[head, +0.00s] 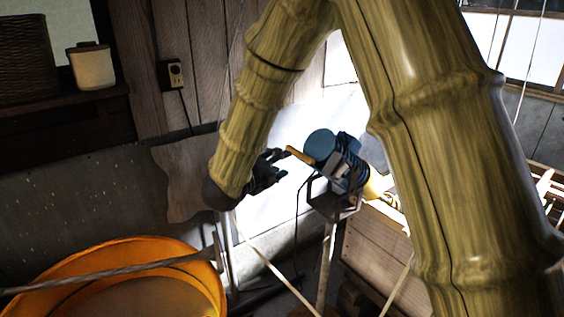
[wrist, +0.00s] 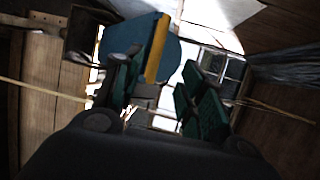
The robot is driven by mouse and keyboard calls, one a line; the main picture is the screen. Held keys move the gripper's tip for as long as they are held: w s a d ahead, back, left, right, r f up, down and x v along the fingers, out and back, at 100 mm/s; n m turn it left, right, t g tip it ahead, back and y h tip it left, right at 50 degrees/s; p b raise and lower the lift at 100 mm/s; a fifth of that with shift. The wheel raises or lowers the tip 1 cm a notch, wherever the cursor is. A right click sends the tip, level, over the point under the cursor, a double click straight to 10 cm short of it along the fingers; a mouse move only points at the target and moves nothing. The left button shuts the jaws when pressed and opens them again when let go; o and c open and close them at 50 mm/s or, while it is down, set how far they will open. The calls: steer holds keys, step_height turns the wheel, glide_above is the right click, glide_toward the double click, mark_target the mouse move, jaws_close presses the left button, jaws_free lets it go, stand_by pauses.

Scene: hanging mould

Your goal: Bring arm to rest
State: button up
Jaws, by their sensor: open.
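My arm, with a bamboo-like surface, bends down across the head view and ends in my dark gripper (head: 279,164). The gripper is open, with nothing seen between its fingers. In the wrist view the two green-black fingers (wrist: 161,90) stand apart. A blue round piece (head: 320,145) with a yellow-brown bar (head: 300,155) is just right of the gripper in the head view, close to the fingertips. The blue piece also shows beyond the left finger in the wrist view (wrist: 170,50). Whether a finger touches it cannot be told.
The blue piece adjoins a dark device (head: 347,170) on a metal bracket and post (head: 326,265). An orange tub (head: 205,275) with a long-handled tool (head: 110,273) stands at lower left. A wooden box (head: 375,255) is at right. A shelf with a pot (head: 92,68) is at upper left.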

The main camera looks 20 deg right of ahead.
steer(key=shift+d+f, duration=0.1)
stand_by(0.3)
steer(key=s+a+f+n+y+b, duration=0.1)
steer(key=s+f+n+y, duration=0.4)
steer(key=f, duration=0.8)
steer(key=s+f+n+g+y+b, duration=0.1)
steer(key=s+f+n, duration=0.35)
steer(key=f, duration=0.75)
steer(key=s+a+f+n+y+b, duration=0.1)
steer(key=s+f+n+y, duration=0.15)
steer(key=f+n, duration=0.8)
steer(key=s+f+n+g+y+b, duration=0.1)
steer(key=s+f+n+g, duration=0.2)
steer(key=s+f, duration=0.4)
steer(key=s+a+f+n+g+y+b, duration=0.1)
steer(key=s+f, duration=0.6)
steer(key=s, duration=0.8)
steer(key=s+f+n+g+y+b, duration=0.1)
steer(key=s+f+n+g+y, duration=0.1)
steer(key=s+f+n+g, duration=0.2)
steer(key=s+f+n, duration=0.1)
steer(key=s+f, duration=0.2)
steer(key=s, duration=0.4)
steer(key=shift+a+f+g, duration=0.15)
steer(key=shift+a+g, duration=0.15)
steer(key=shift+a, duration=0.05)
